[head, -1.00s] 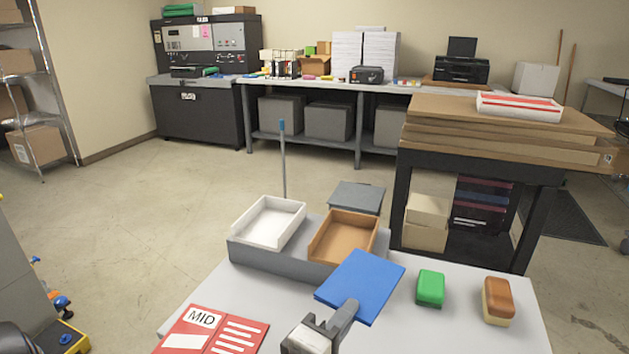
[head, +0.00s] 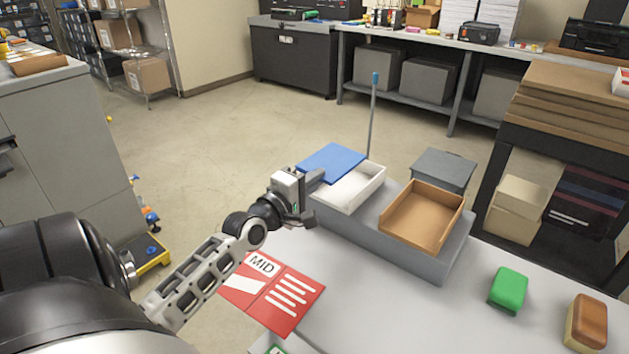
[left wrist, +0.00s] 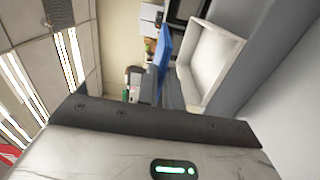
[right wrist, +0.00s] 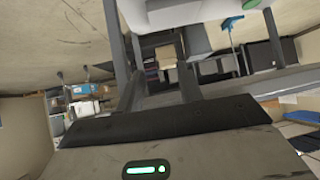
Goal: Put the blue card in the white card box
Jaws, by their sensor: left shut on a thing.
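The blue card (head: 331,163) is held flat in my left gripper (head: 316,180), which is shut on its near edge. In the head view the card is over the far left part of the white card box (head: 368,187), covering part of its opening. In the left wrist view the card (left wrist: 164,52) shows edge-on beside the white box (left wrist: 215,62); I cannot tell how high it is above the rim. The box looks empty where its inside shows.
A brown tray (head: 422,215) sits right of the white box on a grey stand (head: 440,262). A red MID card (head: 285,298), a green block (head: 508,289) and a brown-topped block (head: 587,318) lie on the table. A thin blue-topped post (head: 373,115) rises behind the white box.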

